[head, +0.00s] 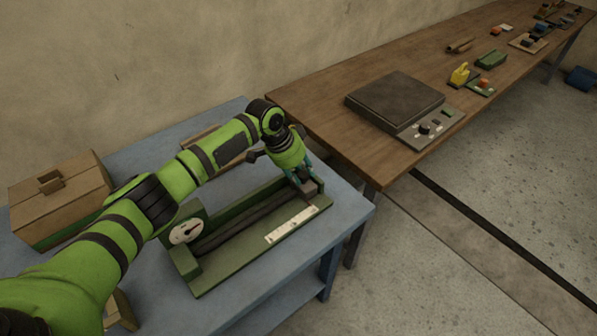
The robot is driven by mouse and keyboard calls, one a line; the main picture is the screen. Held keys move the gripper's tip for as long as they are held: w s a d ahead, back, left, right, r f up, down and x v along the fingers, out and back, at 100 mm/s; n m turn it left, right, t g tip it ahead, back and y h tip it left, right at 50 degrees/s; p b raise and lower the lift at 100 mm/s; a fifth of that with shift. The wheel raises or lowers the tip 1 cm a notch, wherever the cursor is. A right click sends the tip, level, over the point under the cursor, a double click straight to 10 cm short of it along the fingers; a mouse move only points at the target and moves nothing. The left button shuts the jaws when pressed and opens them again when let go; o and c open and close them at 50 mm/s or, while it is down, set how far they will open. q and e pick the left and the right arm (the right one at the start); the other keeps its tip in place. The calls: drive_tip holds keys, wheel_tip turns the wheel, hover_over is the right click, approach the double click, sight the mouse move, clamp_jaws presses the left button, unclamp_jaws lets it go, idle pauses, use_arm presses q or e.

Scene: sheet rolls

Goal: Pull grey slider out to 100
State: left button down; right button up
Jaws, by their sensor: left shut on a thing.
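The grey slider (309,188) sits at the right end of a green slide fixture (202,281) on the blue table. My left gripper (304,181) reaches down over it with its fingers closed on it. A white scale strip (291,226) lies along the fixture's front right; its marks are too small to read. A round white dial (186,231) with a dark pointer stands at the fixture's left end. Dark rails run between the dial and the slider. My right gripper is not in view.
A brown lidded box (60,205) stands at the left of the blue table (345,207). A wooden bench (320,128) behind carries a dark flat plate device (395,100) and several small items. The blue table's right front corner is clear.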

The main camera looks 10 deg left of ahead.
use_arm(q)
drive_tip(key=c, duration=0.9)
unclamp_jaws()
drive_tip(key=shift+w+d+r, duration=0.25)
drive_tip(key=shift+r, duration=0.1)
drive_tip(key=shift+w+d+f, duration=0.1)
drive_tip(key=shift+w+f, duration=0.05)
drive_tip(key=shift+f, duration=0.05)
drive_tip(key=v, duration=1.2)
